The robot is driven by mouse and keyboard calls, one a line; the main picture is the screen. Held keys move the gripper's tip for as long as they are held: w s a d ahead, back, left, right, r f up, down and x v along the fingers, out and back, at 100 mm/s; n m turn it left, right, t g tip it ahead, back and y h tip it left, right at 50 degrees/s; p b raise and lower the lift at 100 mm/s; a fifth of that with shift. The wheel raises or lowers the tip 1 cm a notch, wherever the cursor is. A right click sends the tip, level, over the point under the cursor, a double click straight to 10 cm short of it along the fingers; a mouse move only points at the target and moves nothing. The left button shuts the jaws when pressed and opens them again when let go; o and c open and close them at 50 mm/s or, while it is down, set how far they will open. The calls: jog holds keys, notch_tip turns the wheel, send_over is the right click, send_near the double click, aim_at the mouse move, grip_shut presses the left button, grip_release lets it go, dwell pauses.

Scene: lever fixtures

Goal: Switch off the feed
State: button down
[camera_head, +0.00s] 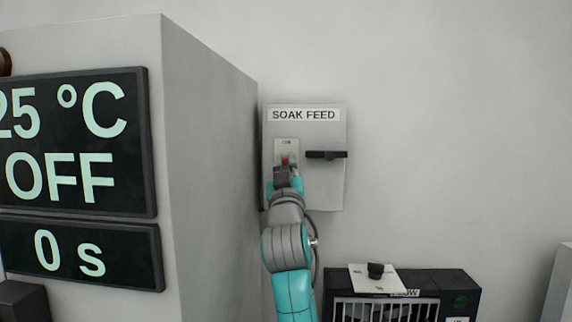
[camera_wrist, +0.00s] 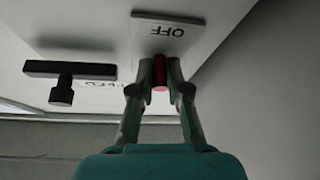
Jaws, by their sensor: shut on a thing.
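The "SOAK FEED" box (camera_head: 334,190) is a pale grey panel on the wall. On its left side is a small white plate (camera_head: 279,144) with a red lever (camera_head: 285,160); the plate's small upper print is hard to read. In the wrist view an upside-down "OFF" mark shows on the plate (camera_wrist: 178,42). My gripper (camera_head: 285,171) is at the plate, and in the wrist view its two fingers (camera_wrist: 160,82) are closed on the red lever (camera_wrist: 160,68). The fingers hide part of the lever.
A black T-handle (camera_head: 327,154) sticks out of the box just right of my gripper; it also shows in the wrist view (camera_wrist: 70,71). A large grey cabinet (camera_head: 210,170) with displays reading "25 °C", "OFF" and "0 s" stands close on the left. A dark unit (camera_head: 455,285) is below.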

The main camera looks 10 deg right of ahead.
dwell(0.5)
jog(key=c, duration=1.2)
grip_release()
jog(key=shift+o, duration=0.2)
jog(key=v, duration=1.2)
jog(key=shift+w+f, duration=0.1)
